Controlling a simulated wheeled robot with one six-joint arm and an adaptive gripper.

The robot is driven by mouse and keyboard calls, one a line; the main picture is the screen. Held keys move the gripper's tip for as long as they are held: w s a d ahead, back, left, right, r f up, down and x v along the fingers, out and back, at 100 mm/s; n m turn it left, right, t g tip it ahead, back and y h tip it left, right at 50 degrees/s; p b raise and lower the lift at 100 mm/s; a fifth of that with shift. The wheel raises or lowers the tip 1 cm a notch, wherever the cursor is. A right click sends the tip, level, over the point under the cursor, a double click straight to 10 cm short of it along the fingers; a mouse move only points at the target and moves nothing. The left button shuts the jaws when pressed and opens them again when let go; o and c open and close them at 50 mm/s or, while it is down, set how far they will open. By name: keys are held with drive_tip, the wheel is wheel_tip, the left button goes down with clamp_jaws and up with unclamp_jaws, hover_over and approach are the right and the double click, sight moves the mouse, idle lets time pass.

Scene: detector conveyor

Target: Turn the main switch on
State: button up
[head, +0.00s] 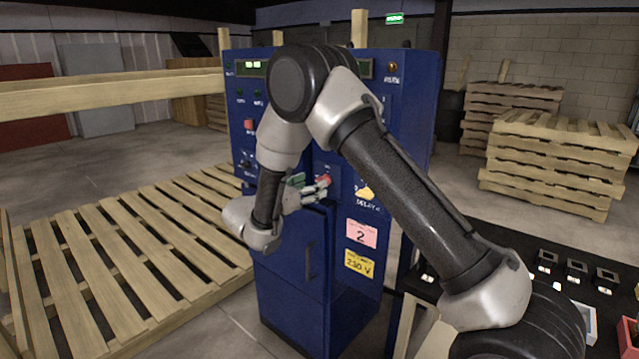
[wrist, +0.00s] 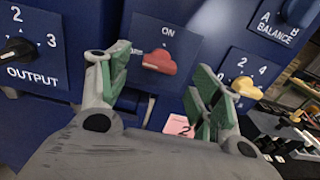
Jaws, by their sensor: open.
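The main switch is a red rotary knob (wrist: 173,61) on a blue plate; "ON" is printed above it and a partly hidden word is at its left. It also shows as a small red spot (head: 324,181) on the front of the blue cabinet (head: 281,291) in the head view. My gripper (wrist: 158,80) is open and empty. Its two green-padded fingers stand to the left and right of the red knob in the wrist view, and the knob shows beyond the gap. I cannot tell how near the fingertips are. In the head view my gripper (head: 322,186) is at the cabinet front.
A black OUTPUT knob (wrist: 17,50) is left of the switch. A yellow knob (wrist: 247,87) and a BALANCE knob (wrist: 298,12) are at its right. A wooden pallet structure (head: 120,262) stands left of the cabinet. A dark table (head: 488,250) is at the right.

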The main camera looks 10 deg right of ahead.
drive_tip(key=shift+x, duration=2.15)
drive_tip(key=c, duration=1)
